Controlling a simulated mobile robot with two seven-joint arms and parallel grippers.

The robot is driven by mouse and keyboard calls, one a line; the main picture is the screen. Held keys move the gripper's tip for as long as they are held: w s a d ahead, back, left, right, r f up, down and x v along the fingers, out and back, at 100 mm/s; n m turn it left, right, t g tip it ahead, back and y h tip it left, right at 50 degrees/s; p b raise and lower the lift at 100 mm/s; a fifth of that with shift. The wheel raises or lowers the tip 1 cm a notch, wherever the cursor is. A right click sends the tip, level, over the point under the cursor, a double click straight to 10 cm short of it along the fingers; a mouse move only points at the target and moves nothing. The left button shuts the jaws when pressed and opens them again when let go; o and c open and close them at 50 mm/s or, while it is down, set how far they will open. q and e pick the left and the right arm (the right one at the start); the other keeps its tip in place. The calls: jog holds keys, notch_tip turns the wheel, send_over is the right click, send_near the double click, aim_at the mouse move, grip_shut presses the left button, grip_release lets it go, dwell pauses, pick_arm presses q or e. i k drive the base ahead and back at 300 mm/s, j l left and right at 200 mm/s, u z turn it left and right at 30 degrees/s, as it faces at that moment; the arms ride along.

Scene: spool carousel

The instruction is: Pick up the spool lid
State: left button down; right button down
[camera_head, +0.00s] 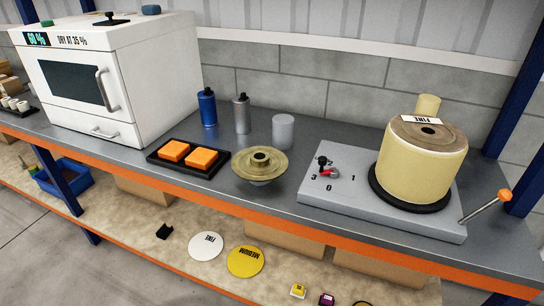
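A round olive-tan disc (258,167) with a raised hub in its middle sits on the grey bench top, on what looks like a small pale base mostly hidden under it. It looks like a lid, but I cannot tell for sure that it is the spool lid. A large pale-yellow spool (422,172) stands upright on a black round plate at the right. Its brown top (428,133) has a dark centre hole and a white label reading FINE. Neither of my grippers is in view.
A grey control base (340,205) with a dial carries the spool; an orange-knobbed lever (505,195) sticks out right. A black tray (162,170) with two orange blocks, bottles and a grey cylinder (283,131) stand near the disc. A white dryer (118,80) fills the left.

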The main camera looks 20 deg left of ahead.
aim_at(260, 163)
jog(key=i+l, duration=0.15)
jog(key=i, duration=0.2)
jog(key=i+l+u, duration=0.1)
jog(key=u, duration=0.35)
jog(key=i+l+u, duration=0.15)
jog(key=u, duration=0.3)
